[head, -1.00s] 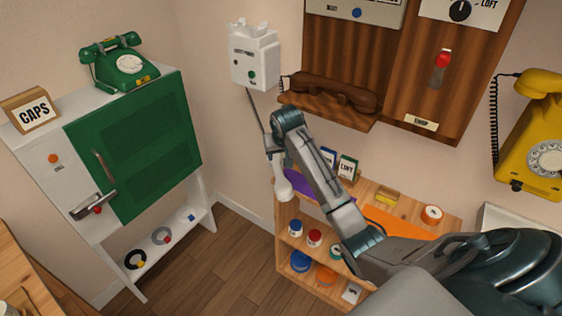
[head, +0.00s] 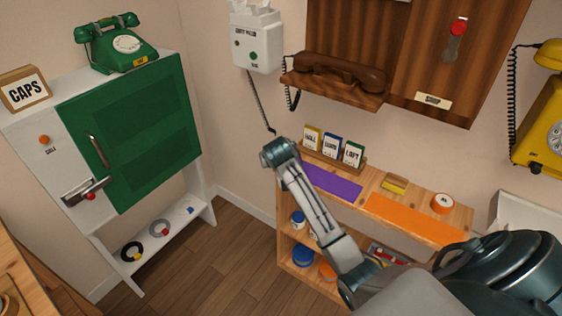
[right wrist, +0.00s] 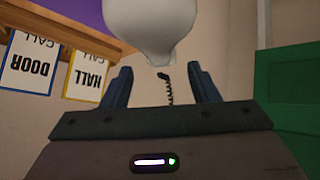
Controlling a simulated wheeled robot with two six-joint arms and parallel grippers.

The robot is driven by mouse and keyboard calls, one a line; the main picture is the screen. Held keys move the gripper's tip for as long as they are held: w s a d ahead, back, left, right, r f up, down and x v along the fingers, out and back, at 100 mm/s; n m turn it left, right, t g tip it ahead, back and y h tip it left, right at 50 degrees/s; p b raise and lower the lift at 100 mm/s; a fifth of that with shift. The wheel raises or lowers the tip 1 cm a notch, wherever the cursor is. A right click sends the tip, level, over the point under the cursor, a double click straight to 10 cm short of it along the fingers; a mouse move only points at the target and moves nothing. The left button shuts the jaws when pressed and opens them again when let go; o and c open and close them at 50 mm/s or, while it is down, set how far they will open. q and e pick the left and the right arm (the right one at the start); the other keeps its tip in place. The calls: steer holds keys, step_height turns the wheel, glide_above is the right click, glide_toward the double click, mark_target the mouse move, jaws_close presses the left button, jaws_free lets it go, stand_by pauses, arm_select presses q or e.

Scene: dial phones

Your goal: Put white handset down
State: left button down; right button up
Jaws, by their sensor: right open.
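The white handset (right wrist: 150,25) fills the top middle of the right wrist view, with its dark coiled cord (right wrist: 168,88) at its near end. My right gripper (right wrist: 160,72) is open, with one finger on each side of that end; I cannot tell whether either touches it. In the head view the handset and the gripper's fingers are hidden behind my right arm. The cord runs from the white wall phone (head: 257,42) down to my right wrist. I cannot tell what supports the handset. My left gripper is not in view.
A wooden shelf unit with a purple mat (head: 328,182), an orange mat (head: 415,217) and a card holder (head: 333,160) is near my arm. A brown handset (head: 340,72) lies on the wall panel's ledge. A green phone (head: 117,45) tops the cabinet at left.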

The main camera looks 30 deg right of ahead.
steer(key=x, duration=0.5)
steer(key=shift+w+d+r, duration=0.1)
steer(key=shift+w, duration=0.1)
jaws_close()
